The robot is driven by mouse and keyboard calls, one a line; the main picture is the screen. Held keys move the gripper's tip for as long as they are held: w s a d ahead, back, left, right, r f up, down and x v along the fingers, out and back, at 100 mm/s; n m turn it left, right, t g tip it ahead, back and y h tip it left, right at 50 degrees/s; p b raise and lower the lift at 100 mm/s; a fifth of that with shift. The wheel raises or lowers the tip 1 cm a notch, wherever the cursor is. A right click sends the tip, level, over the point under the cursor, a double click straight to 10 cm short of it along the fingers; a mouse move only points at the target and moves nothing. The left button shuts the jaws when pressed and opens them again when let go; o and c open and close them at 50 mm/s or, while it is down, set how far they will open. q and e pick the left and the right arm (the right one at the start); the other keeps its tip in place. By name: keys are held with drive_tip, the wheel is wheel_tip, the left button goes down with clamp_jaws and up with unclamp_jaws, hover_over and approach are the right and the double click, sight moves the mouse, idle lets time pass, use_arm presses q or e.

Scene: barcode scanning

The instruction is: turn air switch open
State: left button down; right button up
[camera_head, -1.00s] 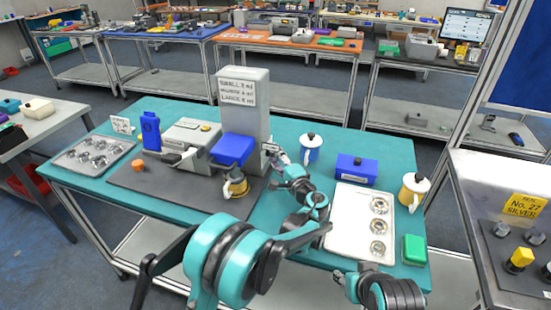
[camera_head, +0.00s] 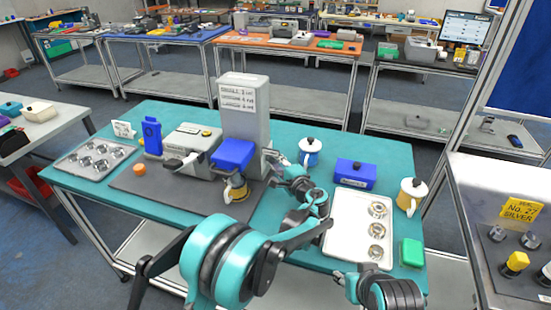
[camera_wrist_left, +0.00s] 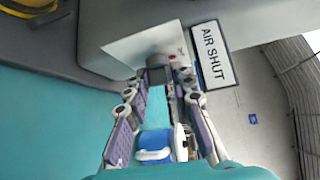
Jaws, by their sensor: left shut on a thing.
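A tall grey machine body (camera_head: 244,105) stands on the dark mat of the teal table, with a printed sign on its front. In the left wrist view, a label reading "AIR SHUT" (camera_wrist_left: 212,55) sits beside a pale plate (camera_wrist_left: 140,48) carrying a dark round air switch (camera_wrist_left: 158,74). My left gripper (camera_head: 273,158) is at the machine's right side. In the left wrist view its fingers (camera_wrist_left: 160,88) are closed on the switch, one on each side; the switch is partly hidden between them.
A blue hopper (camera_head: 233,153) and a yellow-banded cup (camera_head: 236,190) are just left of the gripper.

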use_arm(q)
drive_tip(key=shift+w+d+r+m+g+y+p, duration=0.1)
drive_tip(key=shift+w+r+m+g+y+p, duration=0.1)
drive_tip(key=shift+m+g+p, duration=1.5)
drive_tip(key=shift+w+d+r+m+g+y+p, duration=0.15)
drive_tip(key=shift+m+g+p, duration=0.75)
drive_tip(key=shift+g+p, duration=1.55)
drive_tip(key=shift+w+a+r+m+g+y+p, duration=0.1)
drive_tip(key=shift+w+m+g+y+p, duration=0.1)
drive_tip(key=shift+m+g+p, duration=1.5)
drive_tip(key=shift+n+g+p, duration=0.25)
drive_tip(key=shift+n+p, duration=0.15)
drive_tip(key=shift+p, duration=0.2)
drive_tip(key=c, duration=1.3)
unclamp_jaws()
drive_tip(key=v, duration=0.7)
drive_tip(key=shift+d+r, duration=0.15)
drive_tip(key=shift+r, duration=0.05)
